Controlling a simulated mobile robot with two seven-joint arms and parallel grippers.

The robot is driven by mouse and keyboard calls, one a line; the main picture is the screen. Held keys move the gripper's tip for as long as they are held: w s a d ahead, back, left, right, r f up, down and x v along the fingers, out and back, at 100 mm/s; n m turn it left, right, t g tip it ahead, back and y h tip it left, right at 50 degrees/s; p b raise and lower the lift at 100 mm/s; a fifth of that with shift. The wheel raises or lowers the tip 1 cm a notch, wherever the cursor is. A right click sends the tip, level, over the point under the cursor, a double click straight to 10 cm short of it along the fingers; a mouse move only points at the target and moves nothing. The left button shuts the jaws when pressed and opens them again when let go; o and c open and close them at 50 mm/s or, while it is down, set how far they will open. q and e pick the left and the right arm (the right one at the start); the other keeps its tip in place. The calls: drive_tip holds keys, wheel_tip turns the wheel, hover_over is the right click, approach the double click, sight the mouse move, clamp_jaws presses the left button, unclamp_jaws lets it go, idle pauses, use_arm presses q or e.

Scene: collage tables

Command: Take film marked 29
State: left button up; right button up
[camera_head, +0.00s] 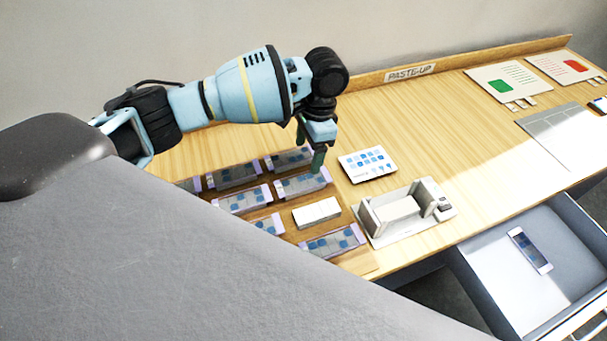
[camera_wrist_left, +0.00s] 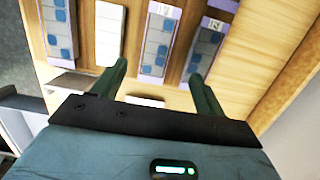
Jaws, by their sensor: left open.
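Several film strips with blue squares and purple end tabs lie in rows on the wooden table, among them a front one (camera_head: 332,243), a middle one (camera_head: 300,185) and a back one (camera_head: 288,159). No number is legible on them, so I cannot tell which is marked 29. My left gripper (camera_head: 310,150) is open and empty near the back and middle strips. In the left wrist view, my left gripper (camera_wrist_left: 158,75) has one strip (camera_wrist_left: 160,38) in line with the gap between its fingers, another (camera_wrist_left: 206,48) to the right. My right gripper does not show.
A white block (camera_head: 317,212) lies among the strips. A grey-white device (camera_head: 375,233) and a card with blue icons (camera_head: 367,165) stand right of them. An open drawer (camera_head: 500,292) holds a phone-like item (camera_head: 530,250). Light wood right of the card is clear.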

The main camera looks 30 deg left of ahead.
sight(303, 181)
use_arm(q)
drive_tip(key=shift+s+f, duration=0.2)
drive_tip(key=shift+f, duration=0.8)
drive_tip(key=shift+a+f, duration=0.1)
drive_tip(key=shift+f, duration=0.35)
drive_tip(key=f, duration=0.4)
drive_tip(key=shift+s+f, duration=0.4)
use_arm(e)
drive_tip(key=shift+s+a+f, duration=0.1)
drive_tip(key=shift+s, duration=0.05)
use_arm(q)
drive_tip(key=c, duration=1)
drive_tip(key=shift+c, duration=0.2)
drive_tip(key=shift+r, duration=0.1)
